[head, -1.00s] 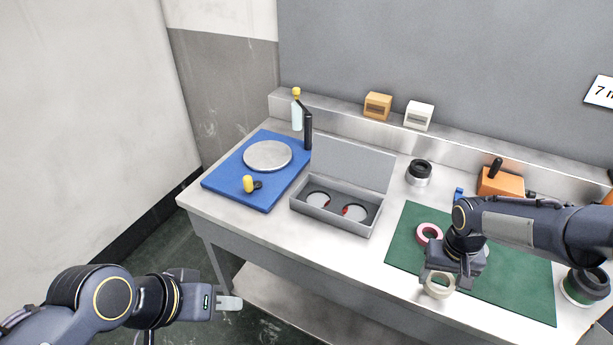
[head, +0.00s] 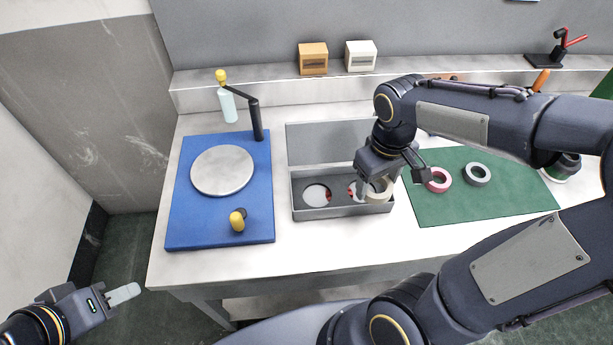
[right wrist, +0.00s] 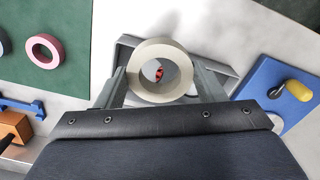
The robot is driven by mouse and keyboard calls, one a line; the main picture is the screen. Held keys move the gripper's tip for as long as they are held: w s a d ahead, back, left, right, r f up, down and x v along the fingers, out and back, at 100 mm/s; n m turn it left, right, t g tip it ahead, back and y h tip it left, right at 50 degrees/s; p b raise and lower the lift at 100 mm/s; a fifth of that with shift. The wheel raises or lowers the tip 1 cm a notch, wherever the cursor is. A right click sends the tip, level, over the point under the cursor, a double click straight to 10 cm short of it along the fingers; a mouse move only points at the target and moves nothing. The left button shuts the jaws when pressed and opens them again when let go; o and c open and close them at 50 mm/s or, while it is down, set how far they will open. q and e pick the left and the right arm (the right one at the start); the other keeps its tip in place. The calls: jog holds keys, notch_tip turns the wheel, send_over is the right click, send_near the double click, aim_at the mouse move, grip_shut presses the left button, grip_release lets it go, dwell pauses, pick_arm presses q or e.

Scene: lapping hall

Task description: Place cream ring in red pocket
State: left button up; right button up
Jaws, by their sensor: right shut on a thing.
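The cream ring (right wrist: 163,52) is held between the two fingers of my right gripper (right wrist: 163,86), with red showing through its hole. In the head view my right gripper (head: 382,182) holds the cream ring (head: 376,197) over the right end of the open grey case (head: 342,212). The ring and gripper partly hide the right pocket. Whether the ring touches the case, I cannot tell. My left gripper (head: 125,294) is empty, low at the left, off the table.
A blue board (head: 190,232) with a grey disc (head: 222,170) and a yellow-knobbed tool (head: 237,221) lies left of the case. A green mat (head: 440,208) at right bears a pink ring (head: 438,180) and a grey ring (head: 477,174). The table front is clear.

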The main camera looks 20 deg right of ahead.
send_over(317, 197)
jog(key=f, duration=0.4)
jog(key=f+p, duration=0.1)
jog(key=f, duration=0.3)
jog(key=shift+s+d+f, duration=0.2)
jog(key=shift+f, duration=0.2)
jog(key=shift+w+a+f, duration=0.15)
jog(key=shift+a+f, duration=0.05)
jog(key=shift+f, duration=0.15)
notch_tip(317, 197, down, 3)
jog(key=shift+w+f, duration=0.1)
